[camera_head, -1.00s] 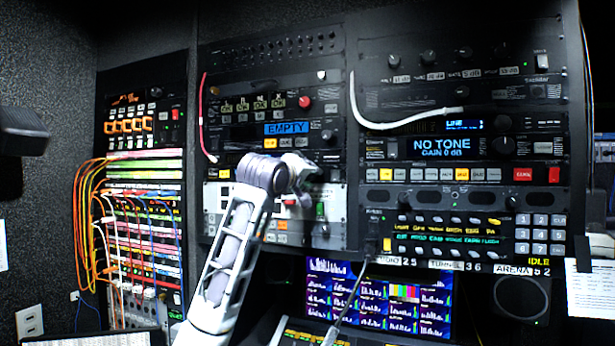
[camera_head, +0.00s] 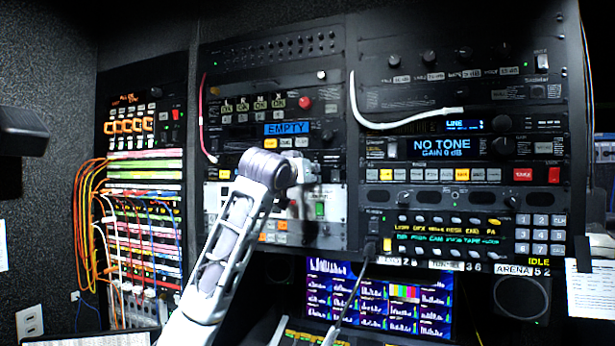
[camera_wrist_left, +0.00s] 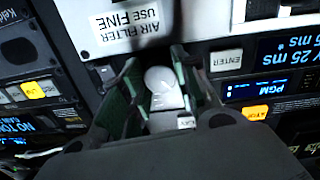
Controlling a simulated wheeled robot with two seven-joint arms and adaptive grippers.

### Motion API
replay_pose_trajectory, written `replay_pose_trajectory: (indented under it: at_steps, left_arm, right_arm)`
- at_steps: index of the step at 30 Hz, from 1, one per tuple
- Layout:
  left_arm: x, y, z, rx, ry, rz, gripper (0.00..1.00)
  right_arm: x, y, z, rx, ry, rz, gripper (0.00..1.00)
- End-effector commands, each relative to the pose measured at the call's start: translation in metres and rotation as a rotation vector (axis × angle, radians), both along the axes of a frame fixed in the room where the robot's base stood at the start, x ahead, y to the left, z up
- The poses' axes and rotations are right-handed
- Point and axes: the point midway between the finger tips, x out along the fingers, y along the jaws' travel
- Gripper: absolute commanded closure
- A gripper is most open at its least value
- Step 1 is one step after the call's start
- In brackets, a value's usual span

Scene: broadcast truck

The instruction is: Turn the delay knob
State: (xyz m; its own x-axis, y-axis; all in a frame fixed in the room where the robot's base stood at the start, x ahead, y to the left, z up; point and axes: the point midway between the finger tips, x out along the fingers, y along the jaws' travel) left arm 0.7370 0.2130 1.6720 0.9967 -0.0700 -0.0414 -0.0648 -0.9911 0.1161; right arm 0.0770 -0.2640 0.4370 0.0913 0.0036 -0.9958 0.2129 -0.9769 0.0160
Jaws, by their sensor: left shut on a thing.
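My left arm reaches up to the middle rack in the head view, and its gripper (camera_head: 306,174) is against the panels there. In the left wrist view the fingers (camera_wrist_left: 160,80) are shut on a pale round knob (camera_wrist_left: 162,84), one finger on each side. I take it as the delay knob. A blue display (camera_wrist_left: 286,58) beside it reads part of a word and "25 ms", upside down. The knob's pointer mark cannot be made out. In the head view the knob is hidden behind my gripper. My right gripper is not in view.
An ENTER button (camera_wrist_left: 226,60) and a lit orange button (camera_wrist_left: 252,113) sit close to the fingers. A white air filter label (camera_wrist_left: 118,22) is on the neighbouring panel. A white cable (camera_head: 408,122) loops across the right rack. Orange cables (camera_head: 84,205) hang at the left.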

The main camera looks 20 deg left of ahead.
Motion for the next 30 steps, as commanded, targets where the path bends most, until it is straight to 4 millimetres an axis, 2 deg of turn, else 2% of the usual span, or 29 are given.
replay_pose_trajectory:
  at_steps: [30]
  left_arm:
    - [0.0008, -0.0002, -0.0019, 0.955, -0.026, -0.001, 0.94]
  right_arm:
    - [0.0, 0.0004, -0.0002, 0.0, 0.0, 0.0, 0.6]
